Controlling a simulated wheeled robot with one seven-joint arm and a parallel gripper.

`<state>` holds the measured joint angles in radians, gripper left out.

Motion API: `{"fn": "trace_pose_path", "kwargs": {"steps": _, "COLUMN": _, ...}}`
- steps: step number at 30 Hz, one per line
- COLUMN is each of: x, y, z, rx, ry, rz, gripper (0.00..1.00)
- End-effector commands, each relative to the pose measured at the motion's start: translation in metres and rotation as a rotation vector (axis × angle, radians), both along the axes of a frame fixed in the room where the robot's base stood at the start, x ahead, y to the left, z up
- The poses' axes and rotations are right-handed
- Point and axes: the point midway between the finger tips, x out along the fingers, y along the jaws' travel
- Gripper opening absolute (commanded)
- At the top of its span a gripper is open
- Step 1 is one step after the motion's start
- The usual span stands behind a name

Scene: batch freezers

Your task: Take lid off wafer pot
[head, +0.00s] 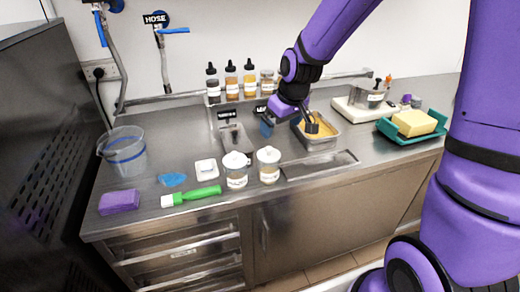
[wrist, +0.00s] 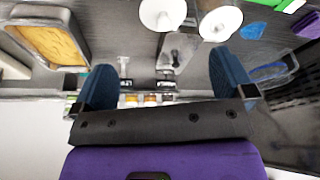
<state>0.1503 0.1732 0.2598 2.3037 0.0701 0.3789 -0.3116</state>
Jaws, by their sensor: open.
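Two clear pots with white lids stand side by side near the counter's front edge: a left pot (head: 236,179) and a right pot (head: 268,173). Both lids are on. Their labels are too small to read, so I cannot tell which is the wafer pot. In the wrist view the lids show at the top, one lid (wrist: 162,13) beside another lid (wrist: 220,23). My gripper (head: 289,127) is open and empty, behind and to the right of the pots, apart from them. Its two blue fingers (wrist: 165,80) spread wide in the wrist view.
A metal pan of yellow-orange content (head: 319,140) is close to my gripper's right. Sauce bottles (head: 231,85) stand behind. A green-handled brush (head: 195,195), blue cloth (head: 172,180), purple sponge (head: 120,202) and bucket (head: 124,155) lie left. A teal tray (head: 398,136) is far right.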

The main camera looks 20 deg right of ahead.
Motion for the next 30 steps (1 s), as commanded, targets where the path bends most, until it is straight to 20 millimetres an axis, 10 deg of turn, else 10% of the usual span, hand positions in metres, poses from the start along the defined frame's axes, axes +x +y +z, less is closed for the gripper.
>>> {"fn": "trace_pose_path", "kwargs": {"steps": 30, "x": 0.032, "y": 0.016, "z": -0.095, "rx": 0.003, "ry": 0.005, "rz": 0.006, "gripper": 1.00}}
